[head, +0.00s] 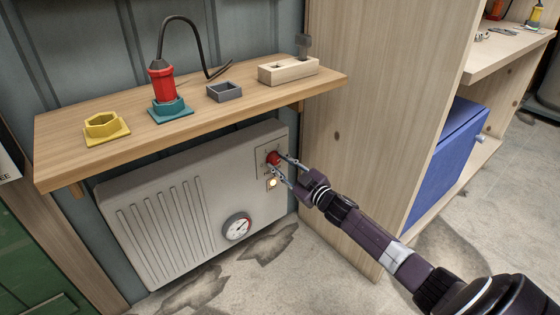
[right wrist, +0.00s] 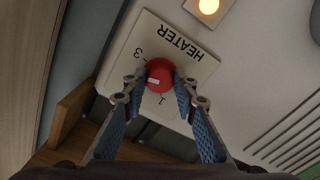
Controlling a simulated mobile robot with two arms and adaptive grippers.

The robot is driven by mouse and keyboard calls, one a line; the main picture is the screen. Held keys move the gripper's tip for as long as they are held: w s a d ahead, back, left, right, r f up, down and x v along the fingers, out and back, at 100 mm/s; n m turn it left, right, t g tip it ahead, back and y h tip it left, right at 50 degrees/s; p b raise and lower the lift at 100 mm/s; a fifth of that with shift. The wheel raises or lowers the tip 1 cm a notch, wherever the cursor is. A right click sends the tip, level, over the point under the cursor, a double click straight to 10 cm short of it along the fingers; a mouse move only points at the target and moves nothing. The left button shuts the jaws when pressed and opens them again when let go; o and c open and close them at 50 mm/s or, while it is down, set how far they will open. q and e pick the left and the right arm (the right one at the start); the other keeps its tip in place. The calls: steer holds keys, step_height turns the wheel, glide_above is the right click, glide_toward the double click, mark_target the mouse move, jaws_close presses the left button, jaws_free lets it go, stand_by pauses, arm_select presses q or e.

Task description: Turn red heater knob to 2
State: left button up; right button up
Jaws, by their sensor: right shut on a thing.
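The red heater knob (head: 273,157) is at the upper right of the pale wall heater (head: 190,170). My right gripper (head: 279,163) is shut on it, with one finger on each side. In the right wrist view the knob (right wrist: 161,74) sits between the fingertips of the gripper (right wrist: 160,88), on a plate (right wrist: 190,45) marked HEATER. The labels 3 and 1 show beside the knob; a 2 cannot be made out, and the left finger covers part of the plate there. A small white mark shows on the knob's lower-left part in that view. My left gripper is not in view.
A lit lamp (head: 272,184) and a round gauge (head: 237,228) are on the heater. A wooden shelf (head: 225,121) above holds a yellow hex holder (head: 103,125), a red tool (head: 161,82) and other parts. A wooden cabinet (head: 385,90) stands close on the right.

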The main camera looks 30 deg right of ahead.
steer(key=shift+n, duration=0.9)
steer(key=n+p, duration=0.1)
steer(key=n, duration=0.1)
steer(key=shift+n, duration=2.2)
steer(key=o, duration=1.2)
steer(key=shift+c, duration=0.2)
steer(key=s+d, duration=0.1)
steer(key=s, duration=1.1)
